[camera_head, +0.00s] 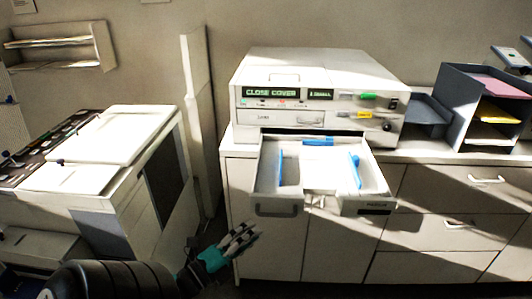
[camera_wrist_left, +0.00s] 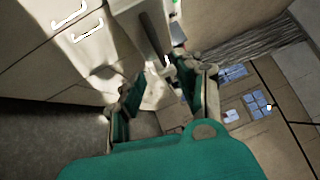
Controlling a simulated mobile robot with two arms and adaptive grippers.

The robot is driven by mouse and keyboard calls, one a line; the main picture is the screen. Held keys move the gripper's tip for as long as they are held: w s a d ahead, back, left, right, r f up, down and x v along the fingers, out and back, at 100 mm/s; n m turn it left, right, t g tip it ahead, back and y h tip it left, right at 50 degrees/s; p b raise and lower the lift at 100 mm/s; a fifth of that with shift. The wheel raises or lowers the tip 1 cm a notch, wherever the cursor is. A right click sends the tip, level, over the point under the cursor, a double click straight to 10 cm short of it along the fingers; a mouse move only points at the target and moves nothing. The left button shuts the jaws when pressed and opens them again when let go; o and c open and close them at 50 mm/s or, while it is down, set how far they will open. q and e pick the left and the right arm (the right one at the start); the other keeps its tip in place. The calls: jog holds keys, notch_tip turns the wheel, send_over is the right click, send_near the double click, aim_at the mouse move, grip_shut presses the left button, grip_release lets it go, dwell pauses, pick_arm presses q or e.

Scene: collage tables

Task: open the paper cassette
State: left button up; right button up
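The paper cassette (camera_head: 320,180) is a white drawer that stands out from the front of the white printer (camera_head: 315,85). It has blue guides inside and a handle on its front. Its inside is visible from above. My left gripper (camera_head: 248,236) is below and in front of the cassette's left handle, apart from it. In the left wrist view, my left gripper (camera_wrist_left: 165,92) has its two fingers spread with nothing between them. My right gripper is not in view.
The printer stands on a white cabinet (camera_head: 330,240) with drawers and handles. Dark paper trays (camera_head: 485,105) stand at the right. A large copier (camera_head: 100,165) is at the left. A gap of floor lies between copier and cabinet. The printer display reads "CLOSE COVER".

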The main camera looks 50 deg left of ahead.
pick_arm(q)
jog(key=shift+s+f, duration=0.2)
jog(key=shift+s, duration=1.2)
jog(key=s+d+f+n+g+y, duration=0.15)
jog(key=d+f+n+g, duration=0.35)
jog(key=f, duration=1.3)
jog(key=s+f+n+g+y, duration=0.2)
jog(key=f+n, duration=0.5)
jog(key=f, duration=1.1)
jog(key=s+d+f+n+g+h, duration=0.1)
jog(key=s+d+f+g, duration=0.2)
jog(key=s+f, duration=0.3)
jog(key=s+d+f+n+g+h+b, duration=0.1)
jog(key=s+d+f+n+g, duration=0.1)
jog(key=s+d+f+g, duration=0.2)
jog(key=s+d+f+n+g+h, duration=0.1)
jog(key=s+d+f+g, duration=0.3)
jog(key=s+f, duration=0.6)
jog(key=shift+s+d+f+n, duration=0.15)
jog(key=shift+s+d+n, duration=0.1)
jog(key=shift+d+n, duration=0.35)
jog(key=shift+h, duration=0.25)
